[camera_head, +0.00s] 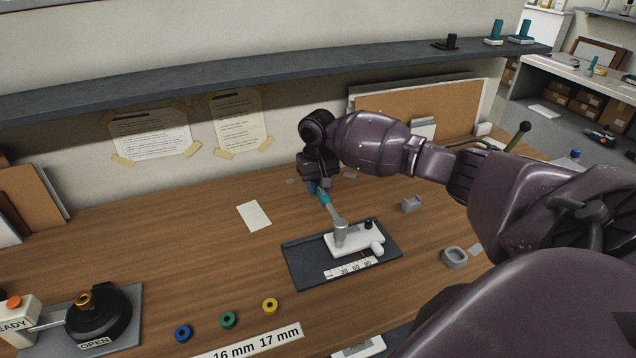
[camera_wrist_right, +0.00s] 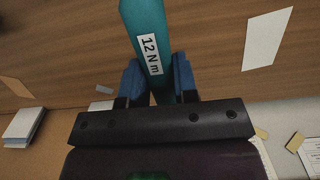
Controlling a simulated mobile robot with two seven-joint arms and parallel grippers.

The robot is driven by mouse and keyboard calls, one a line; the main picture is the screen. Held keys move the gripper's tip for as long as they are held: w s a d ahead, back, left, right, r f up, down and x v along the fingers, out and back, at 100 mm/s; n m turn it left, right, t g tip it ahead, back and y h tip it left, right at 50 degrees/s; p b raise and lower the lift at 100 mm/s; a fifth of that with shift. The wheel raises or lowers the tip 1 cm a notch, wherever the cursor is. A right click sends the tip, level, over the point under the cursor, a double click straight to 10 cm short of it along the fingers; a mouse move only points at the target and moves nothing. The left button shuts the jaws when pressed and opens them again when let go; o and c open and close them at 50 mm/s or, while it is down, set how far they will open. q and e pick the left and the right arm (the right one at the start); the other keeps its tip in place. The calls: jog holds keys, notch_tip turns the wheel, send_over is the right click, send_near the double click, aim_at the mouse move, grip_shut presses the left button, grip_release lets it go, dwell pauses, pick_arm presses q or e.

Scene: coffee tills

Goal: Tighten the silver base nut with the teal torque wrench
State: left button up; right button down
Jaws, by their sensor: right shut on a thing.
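The teal torque wrench (camera_head: 324,199) slants over the bench with its grey head end pointing down toward the camera. My right gripper (camera_head: 316,187) is shut on its teal handle; in the right wrist view the blue fingers (camera_wrist_right: 157,80) sit on both sides of the handle, by a "12 N m" label. The wrench's grey cylindrical head (camera_head: 341,231) stands at the left end of a white base (camera_head: 366,244). The silver base nut cannot be told apart there; the head may cover it. My left gripper is not in view.
The white base lies on a dark tray (camera_head: 300,266) with a number scale (camera_head: 350,268). Blue (camera_head: 183,333), green (camera_head: 228,320) and yellow (camera_head: 270,306) rings lie in front. A black round fixture (camera_head: 100,318) marked OPEN stands at left. A shelf (camera_head: 250,78) runs above.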

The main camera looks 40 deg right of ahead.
jog(key=shift+f, duration=0.45)
dwell(0.5)
jog(key=shift+f+p, duration=0.4)
jog(key=shift+f, duration=0.35)
jog(key=shift+f+p, duration=0.1)
jog(key=shift+p, duration=0.45)
dwell(0.3)
